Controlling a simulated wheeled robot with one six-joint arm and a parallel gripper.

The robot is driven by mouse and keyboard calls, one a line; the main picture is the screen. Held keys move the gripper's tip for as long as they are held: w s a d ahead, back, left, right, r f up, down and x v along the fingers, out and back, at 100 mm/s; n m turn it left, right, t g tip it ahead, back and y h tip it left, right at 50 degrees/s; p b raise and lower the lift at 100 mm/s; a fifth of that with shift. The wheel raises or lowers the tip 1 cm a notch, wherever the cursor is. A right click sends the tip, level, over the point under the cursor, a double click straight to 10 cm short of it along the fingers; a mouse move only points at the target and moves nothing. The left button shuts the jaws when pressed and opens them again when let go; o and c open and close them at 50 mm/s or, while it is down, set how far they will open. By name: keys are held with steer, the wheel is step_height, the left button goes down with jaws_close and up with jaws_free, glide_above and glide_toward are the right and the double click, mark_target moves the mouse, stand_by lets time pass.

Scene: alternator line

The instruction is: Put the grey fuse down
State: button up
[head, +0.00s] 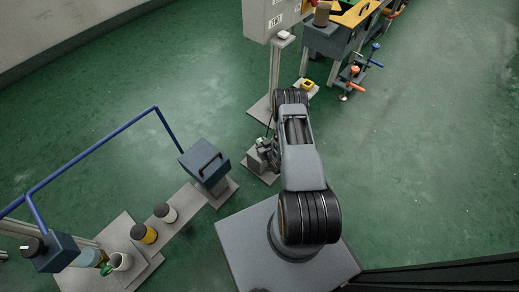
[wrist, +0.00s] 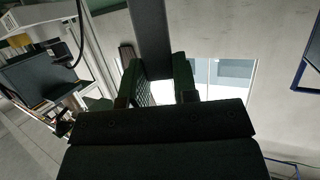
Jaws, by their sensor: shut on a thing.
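My gripper (head: 265,149) is at the end of my folded-down arm in the head view, low beside a small grey stand. In the wrist view my gripper (wrist: 155,88) shows two dark green fingers standing apart, shut on the grey fuse. The fuse is small and hard to make out in the head view, partly lost among the gripper parts. In the wrist view a dark grey bar (wrist: 151,35) runs from between the fingers to the top edge. I cannot tell whether this bar is the fuse or something behind it.
The small grey stand (head: 262,171) is just below my gripper. A grey cabinet (head: 265,18) on a post stands behind. A dark blue box (head: 205,163) with a handle is at left, near a yellow-banded cylinder (head: 144,233).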

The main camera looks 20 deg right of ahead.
steer(key=shift+w+a+f, duration=0.25)
steer(key=shift+a+f, duration=0.05)
steer(key=shift+f, duration=0.25)
steer(key=shift+w+a+f+b, duration=0.1)
steer(key=shift+f+b, duration=0.35)
steer(key=shift+f, duration=0.45)
steer(key=shift+w+a+f+b, duration=0.1)
steer(key=shift+f+b, duration=0.3)
steer(key=shift+f, duration=0.45)
steer(key=shift+f, duration=0.1)
steer(key=o, duration=0.9)
steer(key=shift+o, duration=0.2)
